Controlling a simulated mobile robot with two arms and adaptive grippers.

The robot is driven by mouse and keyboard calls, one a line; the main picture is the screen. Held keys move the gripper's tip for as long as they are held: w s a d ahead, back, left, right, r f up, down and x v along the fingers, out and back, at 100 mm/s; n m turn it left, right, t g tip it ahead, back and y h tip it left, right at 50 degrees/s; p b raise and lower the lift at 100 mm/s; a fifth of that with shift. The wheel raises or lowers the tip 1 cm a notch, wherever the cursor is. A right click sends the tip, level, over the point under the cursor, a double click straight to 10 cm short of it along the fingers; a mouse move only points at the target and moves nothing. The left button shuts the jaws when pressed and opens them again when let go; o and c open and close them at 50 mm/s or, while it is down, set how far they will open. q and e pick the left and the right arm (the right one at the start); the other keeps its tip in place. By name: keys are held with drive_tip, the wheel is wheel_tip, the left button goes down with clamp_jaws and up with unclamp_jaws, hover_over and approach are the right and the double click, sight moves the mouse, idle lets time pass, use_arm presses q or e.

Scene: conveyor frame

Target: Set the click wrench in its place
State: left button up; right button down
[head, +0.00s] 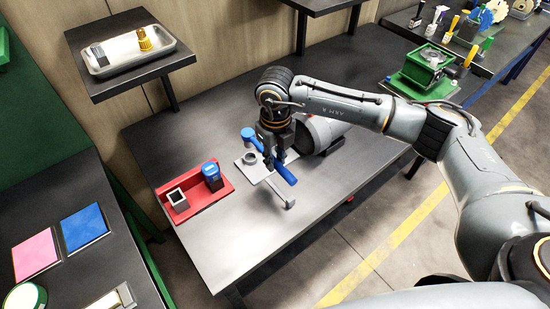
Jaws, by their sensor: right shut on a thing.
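My right gripper (274,148) points down over the middle of the grey table and is shut on the click wrench. The wrench's blue handle (285,174) slants down to the right from under the fingers. A blue round end (249,134) shows to the left of the fingers; I cannot tell whether it belongs to the wrench. A thin grey bar (279,194) with a small end piece shows just below the handle. A red holder (224,177) stands to the left, with a square grey socket (177,200) and a blue round piece (211,175). My left gripper is out of view.
A light plate (252,170) with a grey ring lies under the gripper. A grey motor-like cylinder (320,135) stands just right of it. A raised shelf (185,57) carries a metal tray at the upper left. The table's front (235,255) is clear.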

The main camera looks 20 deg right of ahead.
drive_tip(key=shift+f+b, duration=1.85)
drive_tip(key=shift+f, duration=0.45)
drive_tip(key=shift+r, duration=0.1)
drive_tip(key=shift+b, duration=0.3)
drive_tip(key=shift+f+b, duration=1.45)
drive_tip(key=shift+f, duration=0.1)
drive_tip(key=c, duration=1.1)
unclamp_jaws()
drive_tip(key=shift+s, duration=0.1)
